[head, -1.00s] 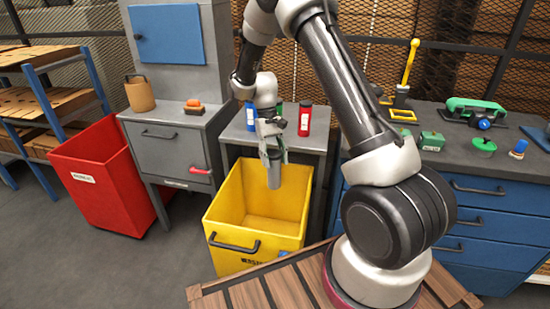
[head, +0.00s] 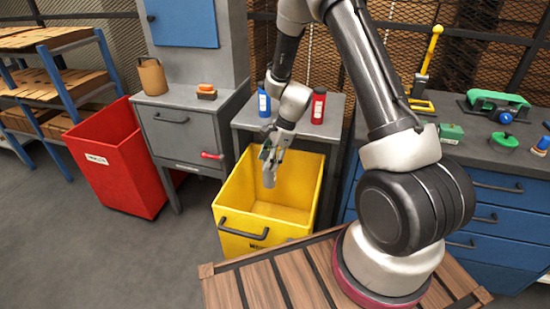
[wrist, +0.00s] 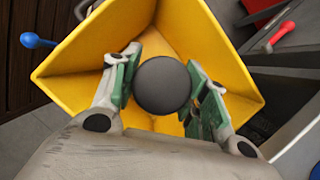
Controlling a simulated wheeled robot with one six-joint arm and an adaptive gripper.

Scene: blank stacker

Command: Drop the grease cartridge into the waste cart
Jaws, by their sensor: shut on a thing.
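My gripper (head: 272,158) is shut on the grease cartridge (head: 269,180), a grey cylinder that hangs roughly upright below the fingers. In the head view it is in front of the open mouth of the yellow cart (head: 232,195). In the wrist view the cartridge (wrist: 162,85) shows as a dark round end between the green finger pads, with the yellow cart's walls (wrist: 95,55) around it. The cart's floor looks empty where it shows. A red cart (head: 122,165) with a white label stands further left. The labels are too small to read surely.
A small grey table behind the yellow cart holds a blue bottle (head: 264,103) and a red bottle (head: 318,106). A grey cabinet (head: 180,135) stands between the carts. A blue drawer bench (head: 500,205) is at right. Open floor lies at front left.

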